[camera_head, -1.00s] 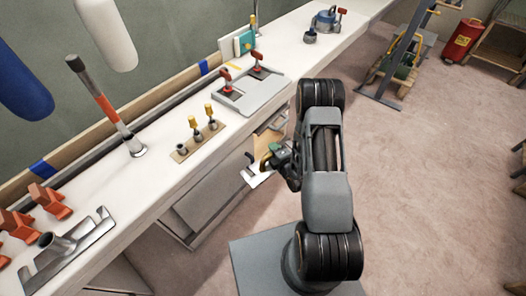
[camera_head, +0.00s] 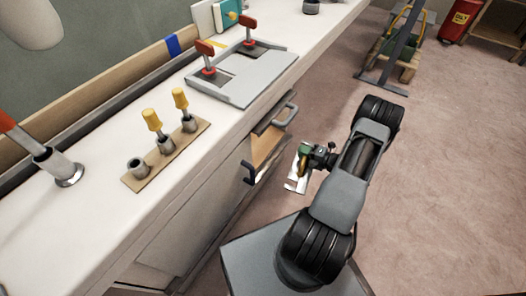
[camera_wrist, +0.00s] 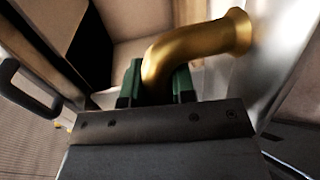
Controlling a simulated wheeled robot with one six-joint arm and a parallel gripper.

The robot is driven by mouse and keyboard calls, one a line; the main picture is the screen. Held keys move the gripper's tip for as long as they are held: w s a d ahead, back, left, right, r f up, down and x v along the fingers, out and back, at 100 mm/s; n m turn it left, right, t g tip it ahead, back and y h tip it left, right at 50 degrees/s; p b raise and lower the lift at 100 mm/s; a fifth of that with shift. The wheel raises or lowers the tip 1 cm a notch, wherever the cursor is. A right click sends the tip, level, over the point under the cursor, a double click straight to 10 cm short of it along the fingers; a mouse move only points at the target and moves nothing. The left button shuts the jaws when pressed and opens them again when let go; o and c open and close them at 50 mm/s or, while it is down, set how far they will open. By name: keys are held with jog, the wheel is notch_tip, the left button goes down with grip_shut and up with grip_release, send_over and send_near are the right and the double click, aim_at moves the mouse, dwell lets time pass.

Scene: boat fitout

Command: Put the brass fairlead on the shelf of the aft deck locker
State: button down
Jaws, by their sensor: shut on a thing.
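The brass fairlead (camera_wrist: 190,50) is a curved, gold-coloured tube with a flared end. In the wrist view it sits between the green fingers of my gripper (camera_wrist: 158,82), which is shut on it. In the head view my gripper (camera_head: 303,157) is beside the bench front, close to an opening in it. The fairlead shows there only as a small gold patch (camera_head: 301,169). I cannot tell whether this is the aft deck locker, and no shelf is clearly visible.
The white bench top (camera_head: 110,225) holds a wooden strip with yellow-handled tools (camera_head: 165,150) and a grey hatch plate (camera_head: 243,75) with red handles. A red can (camera_head: 460,20) and a wheeled stand (camera_head: 395,50) are at the back right. The floor to the right is clear.

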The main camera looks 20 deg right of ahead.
jog(key=r+b+x, duration=0.2)
jog(key=x, duration=0.7)
jog(key=w+r+b+x, duration=0.1)
jog(key=r+b+x, duration=0.15)
jog(key=x, duration=0.75)
jog(key=shift+s+a+f+b, duration=0.15)
jog(key=shift+f+b, duration=1)
jog(key=shift+f, duration=0.85)
jog(key=shift+s+f+b, duration=0.1)
jog(key=shift+f+b, duration=1)
jog(key=shift+f, duration=0.9)
jog(key=shift+r, duration=0.1)
jog(key=c, duration=1.4)
grip_release()
jog(key=shift+f, duration=0.2)
jog(key=o, duration=0.5)
jog(key=shift+c, duration=0.2)
jog(key=shift+r, duration=0.1)
